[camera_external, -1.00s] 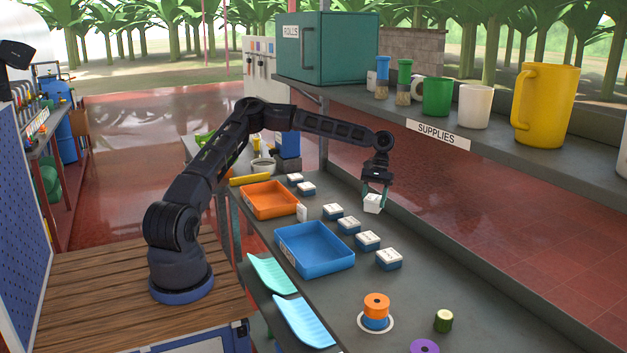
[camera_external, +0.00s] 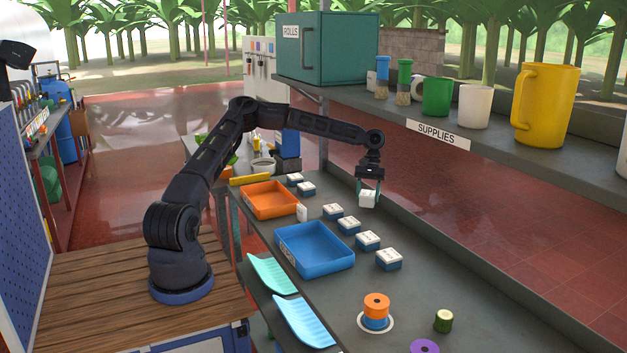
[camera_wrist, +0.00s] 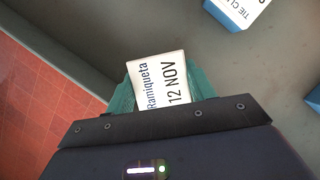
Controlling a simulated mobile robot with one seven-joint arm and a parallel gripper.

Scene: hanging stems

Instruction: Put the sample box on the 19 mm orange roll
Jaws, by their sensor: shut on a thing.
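My gripper (camera_external: 368,190) is shut on a small white box (camera_external: 367,199) and holds it above the bench, to the right of the row of small boxes.
Several white-topped blue boxes (camera_external: 388,258) stand in a row beside a blue tray (camera_external: 316,265). An orange tray (camera_external: 270,212) is behind it. A green cylinder (camera_external: 443,321) and a purple roll (camera_external: 425,346) are near the stack. A shelf (camera_external: 470,141) overhangs at right.

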